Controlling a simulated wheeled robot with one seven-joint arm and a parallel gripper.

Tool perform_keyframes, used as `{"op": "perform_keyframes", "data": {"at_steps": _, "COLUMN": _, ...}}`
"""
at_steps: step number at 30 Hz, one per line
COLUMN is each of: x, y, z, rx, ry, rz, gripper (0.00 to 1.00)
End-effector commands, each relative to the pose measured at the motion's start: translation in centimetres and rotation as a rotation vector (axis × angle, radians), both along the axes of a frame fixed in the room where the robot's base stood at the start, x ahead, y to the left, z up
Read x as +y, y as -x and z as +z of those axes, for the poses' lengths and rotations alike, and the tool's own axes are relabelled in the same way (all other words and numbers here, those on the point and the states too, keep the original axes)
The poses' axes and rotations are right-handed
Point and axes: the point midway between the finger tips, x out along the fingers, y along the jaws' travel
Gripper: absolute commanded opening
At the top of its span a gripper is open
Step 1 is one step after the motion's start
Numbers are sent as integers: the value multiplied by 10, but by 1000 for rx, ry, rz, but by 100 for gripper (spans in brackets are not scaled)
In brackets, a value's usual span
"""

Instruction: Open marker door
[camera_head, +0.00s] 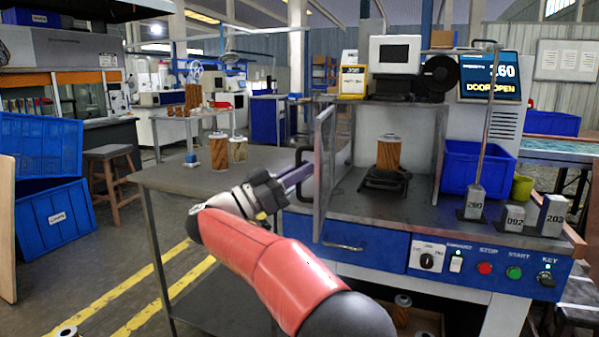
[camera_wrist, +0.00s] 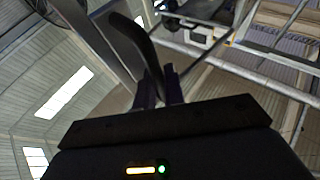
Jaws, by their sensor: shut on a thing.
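The marker door (camera_head: 325,150) is a clear panel in a grey frame, standing swung out at the left of the marking machine's chamber, so the chamber front is open. Its black curved handle (camera_head: 299,158) is on the left face. My gripper (camera_head: 308,174) reaches it from the lower left and is shut on the handle. In the wrist view the dark handle (camera_wrist: 146,42) runs up from between my gripper's fingers (camera_wrist: 160,88). A brown filter cartridge (camera_head: 389,153) stands upright on a black fixture (camera_head: 384,180) inside the chamber.
The display (camera_head: 490,76) reads DOOR OPEN. Grey blocks numbered 280 (camera_head: 475,204), 092 (camera_head: 514,219) and 203 (camera_head: 553,214) stand right on the bench. A blue bin (camera_head: 460,168) is behind them. A grey table (camera_head: 190,178) lies left of the door.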

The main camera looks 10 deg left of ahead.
Motion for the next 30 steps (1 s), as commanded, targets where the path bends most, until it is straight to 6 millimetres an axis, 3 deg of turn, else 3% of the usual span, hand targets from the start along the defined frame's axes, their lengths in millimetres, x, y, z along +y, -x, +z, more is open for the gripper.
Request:
{"op": "perform_keyframes", "data": {"at_steps": 1, "x": 0, "y": 0, "z": 1, "rx": 0, "ry": 2, "rz": 0, "gripper": 12}}
{"op": "perform_keyframes", "data": {"at_steps": 6, "x": 0, "y": 0, "z": 1, "rx": -1, "ry": 1, "rz": 0, "gripper": 32}}
{"op": "perform_keyframes", "data": {"at_steps": 16, "x": 4, "y": 3, "z": -2, "rx": 0, "ry": 0, "rz": 2, "gripper": 32}}
{"op": "perform_keyframes", "data": {"at_steps": 30, "x": 55, "y": 40, "z": -28, "rx": 0, "ry": 1, "rz": 2, "gripper": 32}}
